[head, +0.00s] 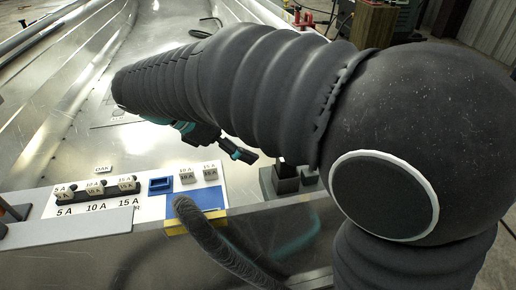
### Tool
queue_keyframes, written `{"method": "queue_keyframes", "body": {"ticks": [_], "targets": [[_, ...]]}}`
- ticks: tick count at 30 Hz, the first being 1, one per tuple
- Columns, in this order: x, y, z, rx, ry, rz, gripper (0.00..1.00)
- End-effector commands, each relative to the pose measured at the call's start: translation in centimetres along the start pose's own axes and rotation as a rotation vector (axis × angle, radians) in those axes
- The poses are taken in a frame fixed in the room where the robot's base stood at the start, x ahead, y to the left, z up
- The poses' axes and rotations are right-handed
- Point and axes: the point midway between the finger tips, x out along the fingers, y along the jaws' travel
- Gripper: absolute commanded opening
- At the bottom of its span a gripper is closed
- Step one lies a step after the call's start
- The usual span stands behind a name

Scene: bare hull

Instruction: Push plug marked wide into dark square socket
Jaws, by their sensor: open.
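My gripper (216,140) hangs below my dark sleeved arm, above the bare metal behind the panel. Its teal-tipped fingers are spread and nothing shows between them. No plug's marking can be read as "wide". Small grey plugs (187,176) stand on the right of the white panel, with tags that seem to read 10 A and 15 A. More tagged plugs (95,188) stand in a dark strip at the left. A blue square frame with a dark inside (160,186) sits between them; I cannot tell whether it is the dark square socket.
A thick dark hose (215,238) curves up in front of the panel by a yellow-edged blue block (192,222). Dark blocks (285,178) stand right of the panel, partly behind my arm. Open bare metal (75,135) extends behind.

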Motion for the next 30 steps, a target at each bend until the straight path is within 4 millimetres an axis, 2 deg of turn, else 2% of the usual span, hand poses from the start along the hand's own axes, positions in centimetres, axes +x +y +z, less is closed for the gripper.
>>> {"method": "queue_keyframes", "body": {"ticks": [8, 11, 14, 21, 30], "targets": [[-0.7, 0.0, 0.1, 0.002, 0.002, -0.001, 0.66], [0.0, -0.3, 0.7, 0.037, 0.028, -0.011, 0.66], [1.9, -1.2, 2.4, 0.139, 0.099, -0.034, 0.66], [8.0, -5.9, 6.6, 0.586, 0.364, -0.131, 0.66], [13.0, -12.3, 8.5, 1.251, 0.661, -0.253, 0.66]]}}
